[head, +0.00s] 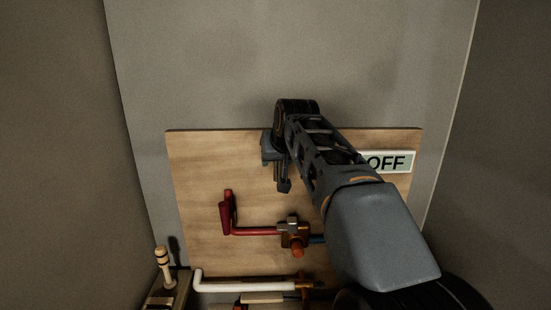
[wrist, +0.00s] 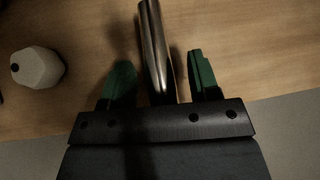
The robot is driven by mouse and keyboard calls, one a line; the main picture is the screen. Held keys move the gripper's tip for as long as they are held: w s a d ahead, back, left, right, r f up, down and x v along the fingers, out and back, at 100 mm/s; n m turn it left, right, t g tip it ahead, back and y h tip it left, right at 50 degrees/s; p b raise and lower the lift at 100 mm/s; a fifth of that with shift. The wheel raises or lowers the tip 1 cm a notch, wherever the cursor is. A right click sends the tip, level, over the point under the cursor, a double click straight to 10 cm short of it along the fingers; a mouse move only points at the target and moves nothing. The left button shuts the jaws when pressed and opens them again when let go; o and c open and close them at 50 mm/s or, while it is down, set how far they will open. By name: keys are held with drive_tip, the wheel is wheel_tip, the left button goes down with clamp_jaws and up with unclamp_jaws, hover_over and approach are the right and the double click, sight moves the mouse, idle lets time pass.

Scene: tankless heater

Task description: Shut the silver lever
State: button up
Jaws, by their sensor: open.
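In the wrist view, the silver lever (wrist: 155,45) is a long shiny metal bar in front of the wooden board. Its lower end lies between the two green fingers of my gripper (wrist: 163,82). The fingers are open, one on each side. The bar looks nearer the left finger, and I cannot tell whether they touch. In the head view, my gripper (head: 283,183) is at the upper middle of the board. The lever cannot be made out there, behind my gripper and arm.
The wooden board (head: 195,160) carries a red pipe (head: 255,231), a brass-coloured valve (head: 293,236) and a white pipe (head: 245,286). A pale faceted knob (wrist: 38,68) is left of my gripper. Grey walls stand close on both sides.

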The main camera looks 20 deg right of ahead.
drive_tip(key=v, duration=1.3)
drive_tip(key=shift+s, duration=0.25)
wheel_tip(320, 180, down, 15)
drive_tip(key=g, duration=0.2)
drive_tip(key=s+a+f+g, duration=0.1)
drive_tip(key=s+a+f, duration=0.1)
drive_tip(key=f, duration=0.4)
drive_tip(key=s+a+f+n+g+y, duration=0.1)
drive_tip(key=s+a+f, duration=0.2)
drive_tip(key=s+f, duration=0.2)
drive_tip(key=s+a+f+n+g, duration=0.1)
drive_tip(key=s+a+f, duration=0.2)
drive_tip(key=f, duration=0.6)
drive_tip(key=shift+s, duration=0.6)
